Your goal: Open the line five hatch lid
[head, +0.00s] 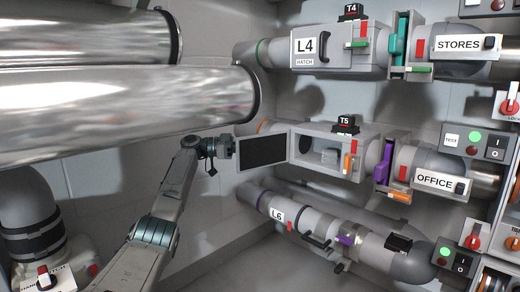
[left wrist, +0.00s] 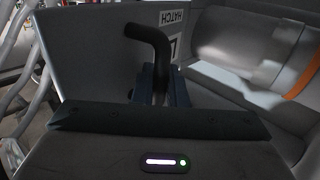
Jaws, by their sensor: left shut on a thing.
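The line five hatch lid (head: 263,149) stands swung open to the left of its hatch box (head: 308,146), its dark inner face towards the head camera. The box is open at the front and I see into it. My left gripper (head: 228,148) is at the lid's far left edge, its fingers partly hidden by the lid. My left gripper (left wrist: 160,88) is shut on the lid's black bent handle (left wrist: 150,42). My right gripper is not in view.
The L4 hatch (head: 308,47) above is closed. The L6 line (head: 310,228) runs below. Large shiny pipes (head: 120,110) hang over my left arm at the left. The OFFICE pipe (head: 432,180) and switch boxes are at the right.

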